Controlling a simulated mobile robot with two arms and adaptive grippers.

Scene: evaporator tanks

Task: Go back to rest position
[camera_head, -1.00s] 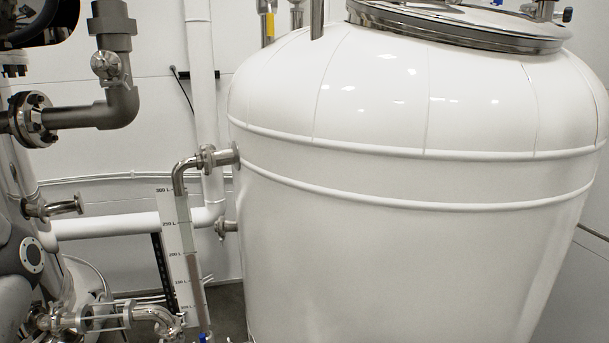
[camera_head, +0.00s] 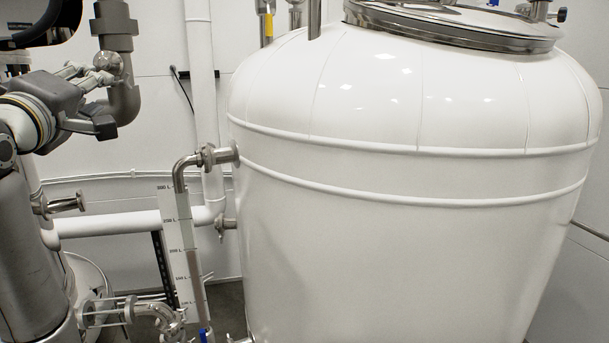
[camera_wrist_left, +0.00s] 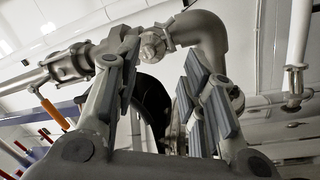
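My left gripper (camera_head: 104,102) shows at the left of the head view, raised and in front of a grey elbow pipe (camera_head: 126,98). In the left wrist view its two padded fingers (camera_wrist_left: 160,72) stand well apart with nothing between them. The left gripper is open and empty. The elbow pipe also shows beyond the fingertips in the left wrist view (camera_wrist_left: 206,32). My right gripper is in neither view.
A large white tank (camera_head: 400,240) with a steel lid rim (camera_head: 455,38) fills the centre and right. A level gauge (camera_head: 187,255) stands at its left side. White pipes (camera_head: 110,224) run along the wall. An orange-handled valve (camera_wrist_left: 50,108) shows in the wrist view.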

